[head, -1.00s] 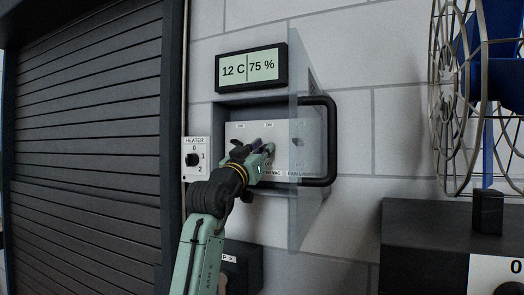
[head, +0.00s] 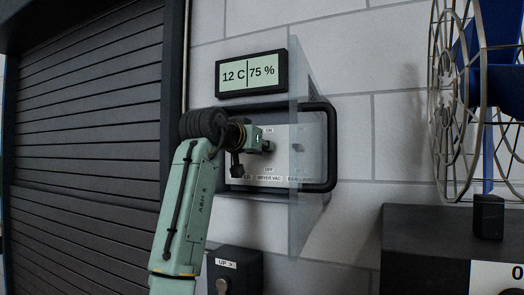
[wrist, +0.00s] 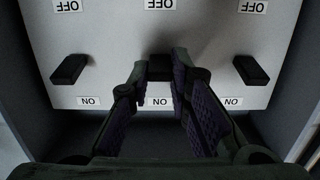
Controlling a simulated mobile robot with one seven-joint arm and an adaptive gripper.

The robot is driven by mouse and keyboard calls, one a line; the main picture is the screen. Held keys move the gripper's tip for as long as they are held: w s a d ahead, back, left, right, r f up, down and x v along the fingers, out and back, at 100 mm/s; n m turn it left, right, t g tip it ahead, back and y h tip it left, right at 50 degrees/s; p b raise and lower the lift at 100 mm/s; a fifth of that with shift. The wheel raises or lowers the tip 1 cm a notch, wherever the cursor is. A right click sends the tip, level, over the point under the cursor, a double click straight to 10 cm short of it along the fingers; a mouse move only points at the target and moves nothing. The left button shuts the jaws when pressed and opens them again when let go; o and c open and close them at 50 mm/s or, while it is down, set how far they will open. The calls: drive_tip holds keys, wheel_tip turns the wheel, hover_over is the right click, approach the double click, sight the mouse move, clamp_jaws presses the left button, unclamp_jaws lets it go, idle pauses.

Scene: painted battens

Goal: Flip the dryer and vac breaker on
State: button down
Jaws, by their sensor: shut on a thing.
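The breaker panel (head: 279,163) sits in a wall recess, with a DRYER VAC label (head: 269,178) below OFF in the head view. In the wrist view, which is upside down, the dryer and vac breaker (wrist: 160,68) is the dark middle lever. It appears nearer its ON label (wrist: 160,101) than its OFF label (wrist: 160,5). My gripper (wrist: 163,66) is shut on this lever, with a fingertip on each side. In the head view my gripper (head: 268,147) is at the panel just below ON, and the lever is hidden there.
Two other dark levers flank it, one at left (wrist: 68,70) and one at right (wrist: 250,69) in the wrist view. A display (head: 251,73) hangs above; a caged fan (head: 460,100) is at right.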

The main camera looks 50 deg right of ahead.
drive_tip(key=shift+r+y, duration=0.25)
drive_tip(key=shift+y, duration=0.25)
drive_tip(key=shift+d, duration=0.1)
drive_tip(key=c, duration=1.5)
unclamp_jaws()
drive_tip(key=v, duration=1.2)
drive_tip(key=shift+w+r, duration=0.1)
drive_tip(key=shift+r, duration=0.2)
drive_tip(key=shift+w, duration=0.1)
